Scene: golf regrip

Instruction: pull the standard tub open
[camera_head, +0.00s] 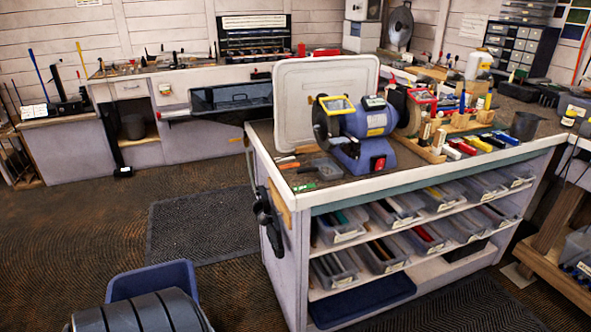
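Several clear plastic tubs with white front labels stand in two rows on the shelves of the white workbench (300,245). The upper row includes a tub at the left end (340,230), one beside it (397,211) and one further right (480,190). The lower row includes a left tub (334,270) and a tub beside it (383,257). They hold coloured grips. The label print is too small to read, so I cannot tell which tub is the standard one. Neither of my grippers is in view.
A blue grinder (365,128) and a pale upright board (305,100) stand on the bench. A black fixture (266,215) hangs off its left end. A blue bin (150,277) and a black ribbed object (140,314) are at the lower left. A dark mat (200,226) lies on open floor.

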